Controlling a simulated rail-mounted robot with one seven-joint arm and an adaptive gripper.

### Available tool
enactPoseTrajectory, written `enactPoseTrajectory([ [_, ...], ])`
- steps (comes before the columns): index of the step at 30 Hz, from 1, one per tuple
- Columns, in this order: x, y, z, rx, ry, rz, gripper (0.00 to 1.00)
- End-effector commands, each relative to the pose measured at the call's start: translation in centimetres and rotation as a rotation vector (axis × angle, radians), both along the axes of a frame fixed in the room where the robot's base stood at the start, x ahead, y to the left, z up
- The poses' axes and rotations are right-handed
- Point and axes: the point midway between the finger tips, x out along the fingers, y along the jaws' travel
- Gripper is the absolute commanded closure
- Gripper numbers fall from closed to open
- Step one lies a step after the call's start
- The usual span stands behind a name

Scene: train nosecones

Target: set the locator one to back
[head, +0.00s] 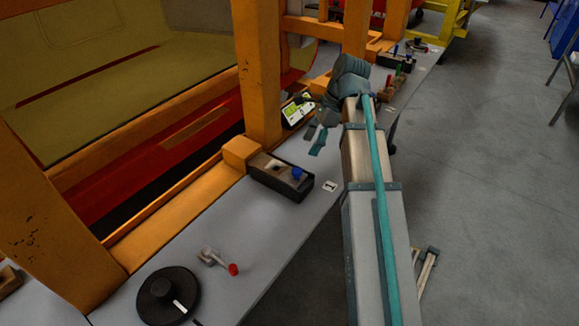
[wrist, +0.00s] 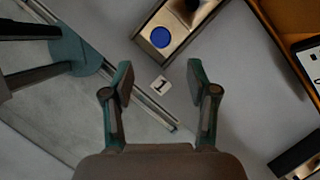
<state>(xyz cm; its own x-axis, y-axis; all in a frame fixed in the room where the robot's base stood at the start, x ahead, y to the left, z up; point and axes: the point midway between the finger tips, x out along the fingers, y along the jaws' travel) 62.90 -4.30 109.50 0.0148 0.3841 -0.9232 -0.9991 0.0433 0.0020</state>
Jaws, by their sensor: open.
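The locator one is a dark box with a metal top plate (head: 267,166) on the grey bench, next to a small "1" label (head: 329,186). Its blue knob (head: 297,173) sits at the right end of the plate, and a dark hole shows to its left. In the wrist view the blue knob (wrist: 161,37) is at the top centre, beyond my fingertips, with the "1" label (wrist: 161,84) between the fingers in the picture. My gripper (head: 318,138) is open and empty, above the bench and apart from the knob. The wrist view also shows its spread fingers (wrist: 161,82).
A lever with a red knob (head: 233,269) and a black dial (head: 166,296) are at the front of the bench. Orange posts (head: 259,70) stand along its left side. A screen (head: 298,111) and more knobbed boxes (head: 396,63) are farther back. Open floor lies right.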

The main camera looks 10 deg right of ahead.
Motion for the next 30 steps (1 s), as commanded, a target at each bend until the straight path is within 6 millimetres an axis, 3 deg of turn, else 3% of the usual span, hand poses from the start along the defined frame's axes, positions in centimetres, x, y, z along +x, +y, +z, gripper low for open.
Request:
enactPoseTrajectory([
  [18, 0.1, 3.3, -8.0, -0.001, 0.001, 0.004, 0.42],
  [30, 0.2, 3.9, -9.5, -0.002, -0.002, 0.003, 0.42],
])
